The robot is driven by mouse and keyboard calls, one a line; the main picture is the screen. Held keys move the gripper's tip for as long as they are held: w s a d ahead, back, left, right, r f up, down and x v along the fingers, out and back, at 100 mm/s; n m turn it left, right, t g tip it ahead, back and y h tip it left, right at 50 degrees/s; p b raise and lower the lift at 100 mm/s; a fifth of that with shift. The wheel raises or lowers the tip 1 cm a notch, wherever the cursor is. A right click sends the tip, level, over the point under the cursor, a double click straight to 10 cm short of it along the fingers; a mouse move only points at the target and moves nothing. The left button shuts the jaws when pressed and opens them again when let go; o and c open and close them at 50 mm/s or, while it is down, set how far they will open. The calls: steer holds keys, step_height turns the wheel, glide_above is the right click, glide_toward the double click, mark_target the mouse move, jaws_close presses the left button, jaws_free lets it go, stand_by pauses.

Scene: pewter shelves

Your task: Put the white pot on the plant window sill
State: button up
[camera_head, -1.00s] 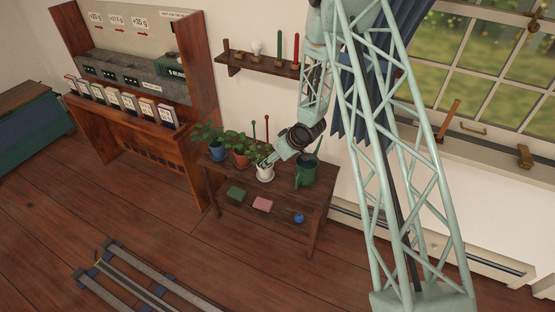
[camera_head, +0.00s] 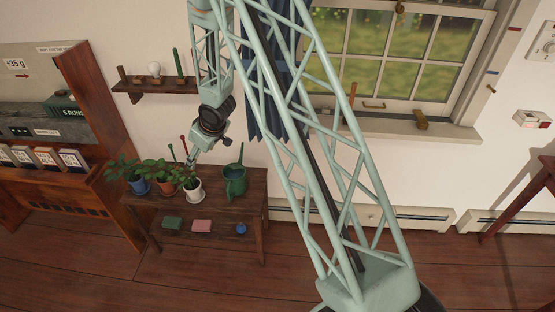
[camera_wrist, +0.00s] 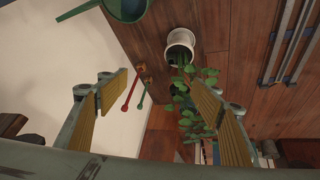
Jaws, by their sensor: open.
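The white pot (camera_head: 193,191) with a leafy plant stands on the small wooden table (camera_head: 222,206), at the right end of a row of potted plants. My gripper (camera_head: 191,163) is just above it among the leaves in the head view. In the wrist view my gripper (camera_wrist: 153,92) is open, its wood-coloured finger pads wide apart with nothing held between them. The white pot (camera_wrist: 180,44) shows there beyond the fingertips, with green leaves near the right finger. The window sill (camera_head: 385,126) runs under the window, to the right of the table.
A blue pot (camera_head: 140,187) and a terracotta pot (camera_head: 167,188) stand left of the white pot. A green watering can (camera_head: 235,182) stands close on its right. A wall shelf (camera_head: 160,89) hangs above. A brass piece (camera_head: 421,119) sits on the sill; much of the sill looks clear.

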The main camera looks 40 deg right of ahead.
steer(key=s+d+r+m+h, duration=0.15)
steer(key=s+r, duration=0.45)
steer(key=r, duration=0.7)
steer(key=s+d+r+m+h, duration=0.1)
steer(key=s+d+r, duration=0.1)
steer(key=s+r, duration=0.8)
steer(key=s+a+r+m, duration=0.1)
steer(key=s+r, duration=1.1)
steer(key=r, duration=0.3)
steer(key=s+a+r, duration=0.1)
steer(key=s+a, duration=0.1)
steer(key=s, duration=0.8)
steer(key=s+a+r+m+g, duration=0.1)
steer(key=s+a+r, duration=0.1)
steer(key=s, duration=0.8)
steer(key=s+a+r+g+y, duration=0.1)
steer(key=s+a+r, duration=0.1)
steer(key=s, duration=0.8)
steer(key=shift+s+a+m, duration=0.15)
steer(key=shift+a+m, duration=0.15)
steer(key=shift+m, duration=0.05)
steer(key=shift+r, duration=0.1)
